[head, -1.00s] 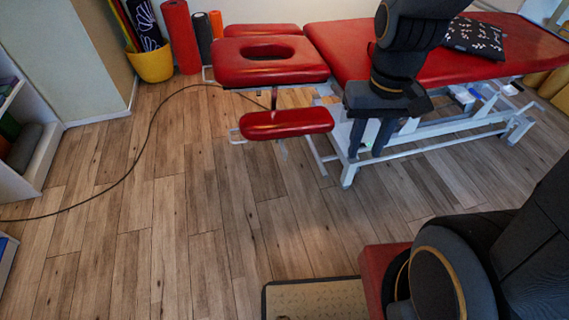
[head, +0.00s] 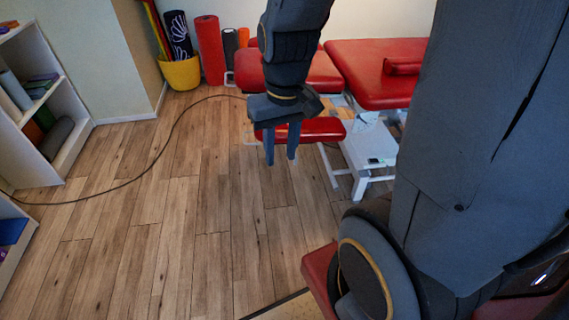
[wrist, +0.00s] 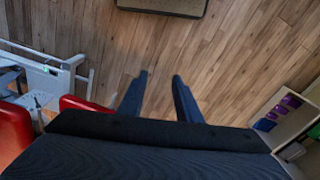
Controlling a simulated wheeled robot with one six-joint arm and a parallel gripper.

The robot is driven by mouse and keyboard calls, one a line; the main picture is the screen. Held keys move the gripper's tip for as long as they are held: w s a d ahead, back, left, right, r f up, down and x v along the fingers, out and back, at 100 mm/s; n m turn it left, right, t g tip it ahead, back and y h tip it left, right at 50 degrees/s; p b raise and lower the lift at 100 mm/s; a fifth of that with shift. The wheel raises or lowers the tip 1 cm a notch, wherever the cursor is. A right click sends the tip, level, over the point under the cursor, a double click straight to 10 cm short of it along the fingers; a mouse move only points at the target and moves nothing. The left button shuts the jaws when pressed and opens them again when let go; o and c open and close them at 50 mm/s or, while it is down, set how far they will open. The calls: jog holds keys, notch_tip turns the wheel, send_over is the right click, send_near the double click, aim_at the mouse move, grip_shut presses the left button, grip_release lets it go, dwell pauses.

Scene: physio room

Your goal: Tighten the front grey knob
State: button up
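The treatment table (head: 372,62) has red padding and a white frame. I cannot make out the front grey knob in either view. My gripper (head: 281,157) hangs in front of the table's head end, with its fingers pointing down. The gripper partly covers the front red armrest pad (head: 325,129). In the wrist view my gripper (wrist: 160,76) shows two parted fingers with only floor between them. It is open and empty. Red padding (wrist: 85,104) and the white frame (wrist: 48,75) lie left of the fingers there.
A dark cable (head: 150,163) curves across the wooden floor. A white shelf (head: 55,93) stands at the left, and a yellow bucket (head: 181,74) and a red roll (head: 208,50) at the back. The floor at centre left is otherwise clear.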

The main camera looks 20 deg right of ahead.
jog(key=w+d+f+m+t+b, duration=0.1)
jog(key=w+d+f+b, duration=0.3)
jog(key=w+f+b, duration=0.35)
jog(key=w+d+f+t+b, duration=0.1)
jog(key=w+d+f+b, duration=0.2)
jog(key=w+f+b, duration=0.4)
jog(key=m+t+b, duration=0.2)
jog(key=b, duration=1)
send_over(297, 156)
jog(key=s, duration=0.3)
jog(key=shift+h, duration=0.3)
jog(key=f, duration=1.4)
jog(key=shift+w+a+f, duration=0.2)
jog(key=shift+f, duration=0.2)
jog(key=b+x, duration=0.3)
jog(key=x, duration=0.4)
jog(key=shift+w+f, duration=0.1)
jog(key=shift+f, duration=0.15)
grip_shut()
